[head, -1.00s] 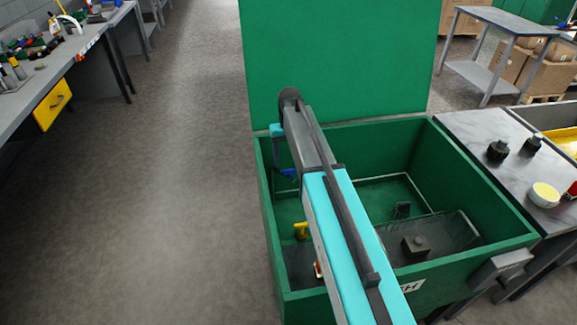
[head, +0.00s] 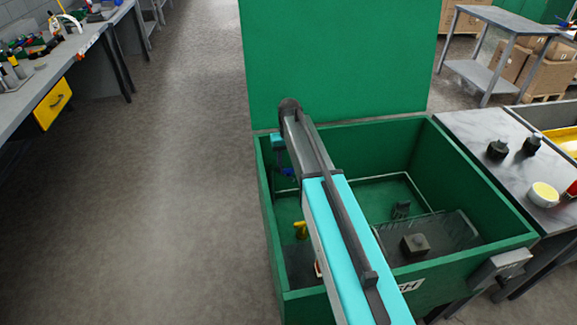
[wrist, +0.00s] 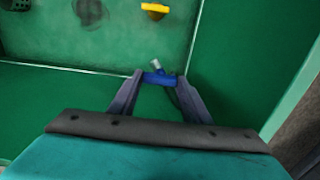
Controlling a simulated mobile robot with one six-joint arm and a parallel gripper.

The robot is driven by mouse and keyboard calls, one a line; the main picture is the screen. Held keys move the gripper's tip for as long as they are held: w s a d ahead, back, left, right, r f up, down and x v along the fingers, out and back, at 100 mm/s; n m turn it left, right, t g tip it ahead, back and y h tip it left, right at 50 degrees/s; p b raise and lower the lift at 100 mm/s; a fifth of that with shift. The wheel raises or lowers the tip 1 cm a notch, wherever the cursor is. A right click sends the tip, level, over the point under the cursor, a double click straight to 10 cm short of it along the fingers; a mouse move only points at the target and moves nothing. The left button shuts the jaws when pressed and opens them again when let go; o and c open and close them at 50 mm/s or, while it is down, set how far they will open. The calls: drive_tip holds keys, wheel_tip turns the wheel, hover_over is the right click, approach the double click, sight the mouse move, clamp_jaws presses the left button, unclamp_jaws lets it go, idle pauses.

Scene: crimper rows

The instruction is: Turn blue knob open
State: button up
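The blue knob (wrist: 160,78) is at the centre of the wrist view, a short bar with a pale stub above it. It lies between the fingertips of my gripper (wrist: 160,77), which appear to touch its two ends. In the head view, a bit of blue (head: 287,171) shows beside my arm, inside the green sink-like box (head: 268,215) near its left wall. My arm hides much of that spot, and the teal end of my gripper shows at the upper left of the box.
A yellow knob (wrist: 155,8) is beyond the blue one, and it also shows in the head view (head: 301,230). A dark block (head: 415,245) sits in the box. The raised green lid (head: 340,60) stands behind. A dark table (head: 490,180) adjoins on the right. The floor on the left is clear.

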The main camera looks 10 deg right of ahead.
drive_tip(key=shift+a, duration=0.1)
drive_tip(key=shift+n, duration=0.3)
drive_tip(key=n+p, duration=0.1)
drive_tip(key=n, duration=0.3)
drive_tip(key=shift+r, duration=0.1)
drive_tip(key=n+p, duration=0.1)
drive_tip(key=n, duration=0.8)
drive_tip(key=shift+p, duration=0.3)
drive_tip(key=shift+n, duration=2.2)
drive_tip(key=o, duration=1)
drive_tip(key=shift+o, duration=0.2)
